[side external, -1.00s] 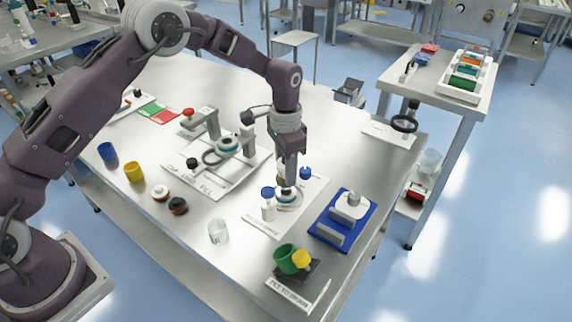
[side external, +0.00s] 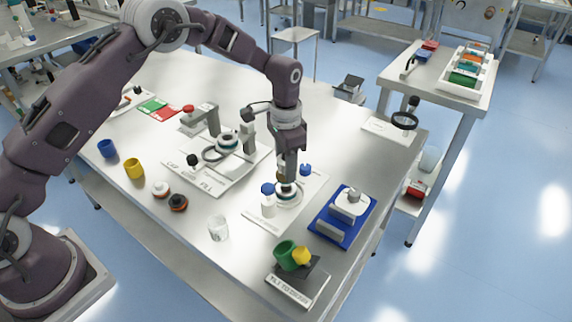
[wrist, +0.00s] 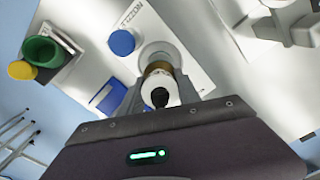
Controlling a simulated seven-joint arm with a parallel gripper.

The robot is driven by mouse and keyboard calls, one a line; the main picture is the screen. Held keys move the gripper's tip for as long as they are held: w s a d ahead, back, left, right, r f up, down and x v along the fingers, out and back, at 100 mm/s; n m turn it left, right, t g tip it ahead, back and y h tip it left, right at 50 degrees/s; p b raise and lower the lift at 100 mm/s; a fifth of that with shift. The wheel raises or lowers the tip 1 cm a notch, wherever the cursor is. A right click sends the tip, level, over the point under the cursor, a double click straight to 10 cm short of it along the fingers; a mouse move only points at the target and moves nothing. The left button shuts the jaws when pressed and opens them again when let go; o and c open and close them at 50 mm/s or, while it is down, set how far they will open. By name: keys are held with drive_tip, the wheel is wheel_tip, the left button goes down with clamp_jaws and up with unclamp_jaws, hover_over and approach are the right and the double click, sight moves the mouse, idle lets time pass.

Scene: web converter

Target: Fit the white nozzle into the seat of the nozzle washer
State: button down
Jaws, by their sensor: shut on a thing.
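The nozzle washer is a white plate (side external: 262,212) with a round white base (side external: 294,200); in the wrist view its lettered plate (wrist: 150,22) lies below my gripper. My gripper (side external: 286,178) points down over the round base. Its fingers are shut on the white nozzle (wrist: 160,84), which shows a black end toward the camera and a brown band at its far side. The nozzle stands in line with the base; its lower end and the seat are hidden, so I cannot tell whether it is seated.
A blue knob (side external: 305,170) is just behind right. A blue fixture (side external: 328,232) stands to the right, a green cup (side external: 285,254) in front. A cap-and-fill station (side external: 200,175) is at left.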

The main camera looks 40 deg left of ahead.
drive_tip(key=shift+f, duration=1.9)
idle(0.5)
drive_tip(key=c, duration=0.8)
unclamp_jaws()
drive_tip(key=shift+r, duration=0.15)
wheel_tip(320, 180, up, 7)
drive_tip(key=shift+f, duration=0.1)
